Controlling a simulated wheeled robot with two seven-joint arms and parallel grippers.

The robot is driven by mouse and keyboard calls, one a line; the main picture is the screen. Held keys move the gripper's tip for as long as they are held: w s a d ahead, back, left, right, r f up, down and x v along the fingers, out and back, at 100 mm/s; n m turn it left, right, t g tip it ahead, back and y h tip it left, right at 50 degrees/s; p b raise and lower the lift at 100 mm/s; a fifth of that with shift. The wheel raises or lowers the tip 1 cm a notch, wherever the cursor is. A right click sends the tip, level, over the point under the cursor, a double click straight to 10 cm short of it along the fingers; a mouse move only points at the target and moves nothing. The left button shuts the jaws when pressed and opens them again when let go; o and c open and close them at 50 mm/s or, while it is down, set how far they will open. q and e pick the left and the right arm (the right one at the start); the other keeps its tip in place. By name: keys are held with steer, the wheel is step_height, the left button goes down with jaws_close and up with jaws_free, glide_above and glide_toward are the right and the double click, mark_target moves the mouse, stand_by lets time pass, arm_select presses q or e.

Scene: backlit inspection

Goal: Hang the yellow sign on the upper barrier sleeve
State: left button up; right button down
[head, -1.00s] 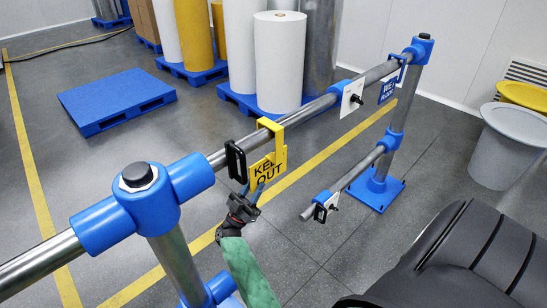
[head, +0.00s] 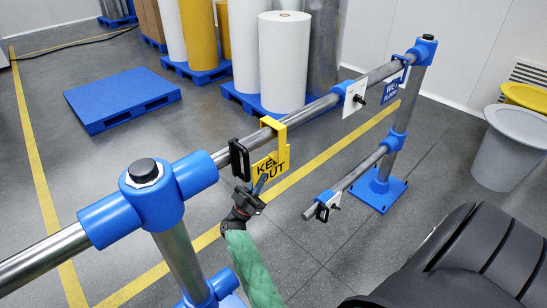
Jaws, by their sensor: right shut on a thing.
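The yellow KEEP OUT sign (head: 274,160) has its yellow hook over the upper grey rail (head: 313,108). I cannot tell whether the hook bears on the rail. My right gripper (head: 260,186), on the green-sleeved arm, is shut on the lower left of the sign and covers part of its lettering. A black handle-like loop (head: 238,160) is at the sign's left. Farther right on the upper rail is a blue sleeve (head: 342,87) with a white plate (head: 354,98) beside it. My left gripper is not in view.
A near post with a blue joint (head: 150,203) stands left of the sign. A blue WET FLOOR sign (head: 390,89) hangs near the far post (head: 404,115). A shorter lower rail (head: 346,178) ends below. Grey floor is open behind the barrier, before a blue pallet (head: 122,99).

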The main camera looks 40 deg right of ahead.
mark_target(258, 170)
stand_by(0.3)
steer(key=shift+r, duration=0.1)
steer(key=shift+r+p, duration=1.35)
steer(key=shift+r, duration=0.75)
steer(key=shift+a, duration=0.1)
